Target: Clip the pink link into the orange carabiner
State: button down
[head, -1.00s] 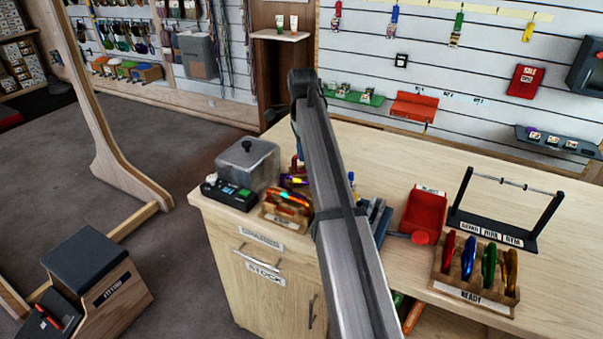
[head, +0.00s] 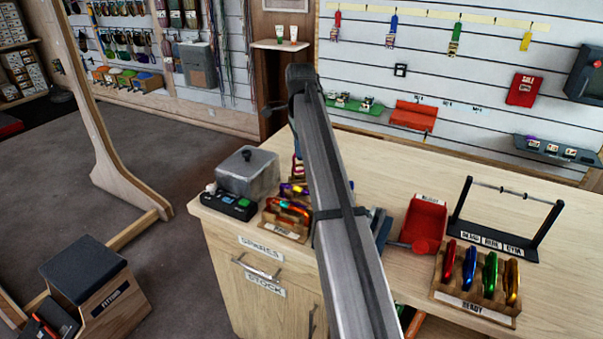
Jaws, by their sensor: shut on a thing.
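An orange-gold carabiner (head: 512,281) stands upright at the right end of the wooden READY rack (head: 474,307), beside a green, a blue and a red one. Several glossy carabiners, some orange-red (head: 289,207), lie in the SPARES rack at the left of the bench; I cannot tell which orange one the task names. I cannot make out a pink link. My arm crosses the middle of the view and hides part of the bench behind it. My gripper and whatever it holds are hidden there.
A lidded grey bin (head: 247,174) and a dark box with coloured buttons (head: 229,204) stand at the bench's left end. A red tray (head: 424,220) and a black-posted bar stand (head: 507,222) are right of my arm. The back of the bench top is clear.

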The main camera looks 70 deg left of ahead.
jog(key=s+d+r, duration=0.5)
jog(key=s, duration=0.1)
jog(key=shift+s+d+f+n, duration=0.2)
jog(key=shift+d+f+n, duration=0.4)
jog(key=shift+d+n, duration=0.85)
jog(key=shift+s+d+f+n, duration=0.25)
jog(key=shift+d+f+n, duration=0.55)
jog(key=shift+n, duration=1.1)
jog(key=shift+s+d+f+n, duration=0.2)
jog(key=shift+d+f+n, duration=0.2)
jog(key=shift+d+n, duration=1.15)
jog(key=shift+f, duration=1.85)
jog(key=shift+w+d, duration=1.05)
jog(key=shift+w, duration=0.1)
